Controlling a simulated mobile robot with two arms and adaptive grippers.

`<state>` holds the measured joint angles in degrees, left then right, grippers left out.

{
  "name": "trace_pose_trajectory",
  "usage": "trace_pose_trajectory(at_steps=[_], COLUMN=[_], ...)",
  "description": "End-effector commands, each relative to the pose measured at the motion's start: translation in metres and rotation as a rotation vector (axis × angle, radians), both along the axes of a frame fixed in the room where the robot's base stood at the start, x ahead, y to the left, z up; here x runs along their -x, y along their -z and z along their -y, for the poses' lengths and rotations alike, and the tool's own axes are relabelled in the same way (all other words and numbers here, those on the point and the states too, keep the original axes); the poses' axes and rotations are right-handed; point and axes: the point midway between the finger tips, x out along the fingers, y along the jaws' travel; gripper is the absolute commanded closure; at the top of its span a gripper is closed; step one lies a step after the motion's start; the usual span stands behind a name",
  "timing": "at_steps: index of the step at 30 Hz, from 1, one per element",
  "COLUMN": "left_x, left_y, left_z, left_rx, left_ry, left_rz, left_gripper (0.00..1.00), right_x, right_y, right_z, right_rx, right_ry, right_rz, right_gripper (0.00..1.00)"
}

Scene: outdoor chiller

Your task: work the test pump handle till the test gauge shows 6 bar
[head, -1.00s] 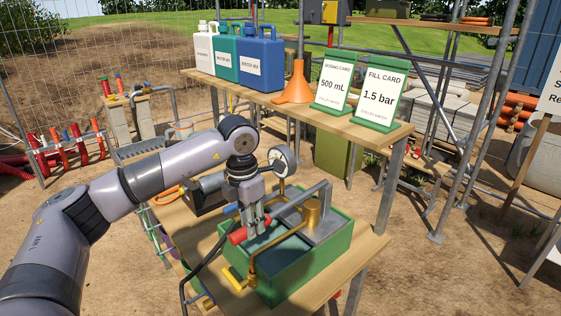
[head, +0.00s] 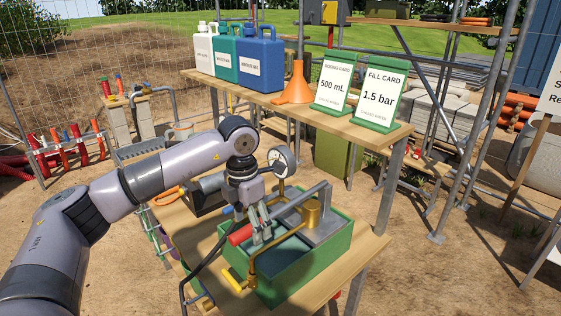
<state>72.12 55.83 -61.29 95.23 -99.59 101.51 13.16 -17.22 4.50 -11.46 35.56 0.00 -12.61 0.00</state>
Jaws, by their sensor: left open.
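The green test pump (head: 312,262) stands on the wooden bench. Its grey handle bar (head: 303,203) slopes down left to a red grip (head: 240,235). My left gripper (head: 262,232) is open and points down at the right end of the red grip, its fingers overlapping the handle; I cannot tell whether they touch it. The test gauge (head: 281,160), round with a pale face, stands behind my gripper. Its face is seen at an angle and its reading is too small to make out. My right gripper is not in view.
A brass pipe with a yellow lever (head: 232,280) runs along the pump's front. A black hose (head: 203,255) hangs at its left. The upper shelf (head: 340,124) behind bears jugs, an orange funnel (head: 295,86) and two cards. The bench right of the pump is clear.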

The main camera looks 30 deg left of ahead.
Motion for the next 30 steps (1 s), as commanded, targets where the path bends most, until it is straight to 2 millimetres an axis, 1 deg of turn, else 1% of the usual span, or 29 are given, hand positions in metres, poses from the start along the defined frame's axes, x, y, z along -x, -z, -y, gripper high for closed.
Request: trace_pose_trajectory(at_steps=[5,8,21,23,25,30], left_x=[0.0,0.0,0.002,0.003,0.003,0.003], left_y=[-0.002,-0.009,-0.062,-0.068,-0.071,-0.07], left_z=[0.0,0.0,-0.001,-0.001,-0.001,-0.001], left_rx=[0.0,0.0,0.0,0.0,0.0,0.0], left_ry=[0.0,0.0,0.0,0.0,0.0,0.0], left_rz=[0.0,0.001,0.001,0.001,0.0,-0.001], left_gripper=[0.33,0.33,0.33,0.33,0.33,0.33], right_x=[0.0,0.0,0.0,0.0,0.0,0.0], right_y=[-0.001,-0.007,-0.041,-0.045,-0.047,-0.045], right_z=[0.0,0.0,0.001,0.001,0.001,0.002], right_rx=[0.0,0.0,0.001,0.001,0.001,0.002], right_ry=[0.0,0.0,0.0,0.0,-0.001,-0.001], right_rz=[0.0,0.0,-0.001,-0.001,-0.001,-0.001], right_gripper=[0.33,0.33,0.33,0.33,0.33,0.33])
